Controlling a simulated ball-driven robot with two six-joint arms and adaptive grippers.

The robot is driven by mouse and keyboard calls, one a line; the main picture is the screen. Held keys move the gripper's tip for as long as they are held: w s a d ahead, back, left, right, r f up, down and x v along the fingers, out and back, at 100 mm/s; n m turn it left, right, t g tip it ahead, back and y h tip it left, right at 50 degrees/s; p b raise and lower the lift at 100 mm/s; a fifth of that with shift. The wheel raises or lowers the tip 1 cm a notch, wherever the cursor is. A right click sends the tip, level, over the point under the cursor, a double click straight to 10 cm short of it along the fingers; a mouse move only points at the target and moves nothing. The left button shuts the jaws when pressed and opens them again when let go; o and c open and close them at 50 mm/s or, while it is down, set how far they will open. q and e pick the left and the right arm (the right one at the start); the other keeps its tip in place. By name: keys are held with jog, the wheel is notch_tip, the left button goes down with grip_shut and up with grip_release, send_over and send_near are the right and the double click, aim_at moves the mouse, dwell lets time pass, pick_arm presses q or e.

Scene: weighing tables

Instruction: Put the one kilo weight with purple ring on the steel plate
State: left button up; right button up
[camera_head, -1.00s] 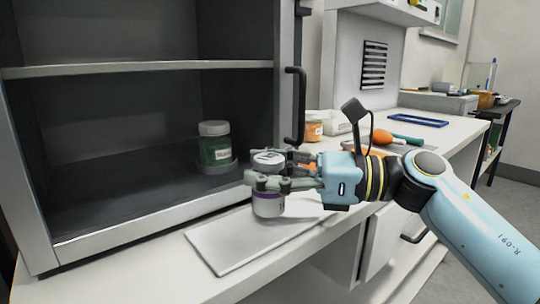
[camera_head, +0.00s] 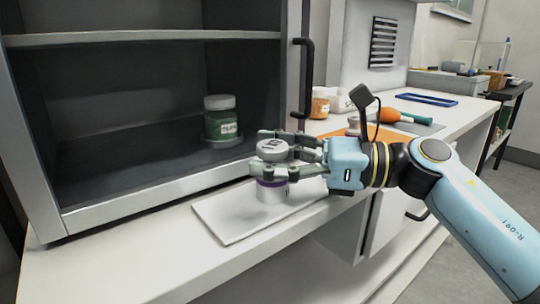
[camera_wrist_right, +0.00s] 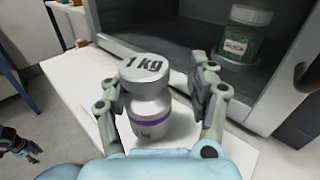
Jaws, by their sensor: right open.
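The one kilo weight with the purple ring (camera_head: 271,192) stands upright on the white-grey steel plate (camera_head: 222,218). Its lid reads "1 kg" in the right wrist view (camera_wrist_right: 145,68), where the purple ring shows low on its body. My right gripper (camera_head: 262,152) is open, with one finger on each side of the weight. In the right wrist view a gap shows between the weight and the right-hand finger; the other finger is close beside it. A dark gripper at the lower left edge of that view (camera_wrist_right: 20,146) looks like my left one; its jaws are unclear.
A green-filled jar (camera_head: 221,122) stands in the open dark cabinet (camera_head: 120,160) behind the plate. The counter's front left is clear.

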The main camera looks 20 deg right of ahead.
jog(key=shift+d+r, duration=0.1)
jog(key=shift+d, duration=0.05)
jog(key=v, duration=1.2)
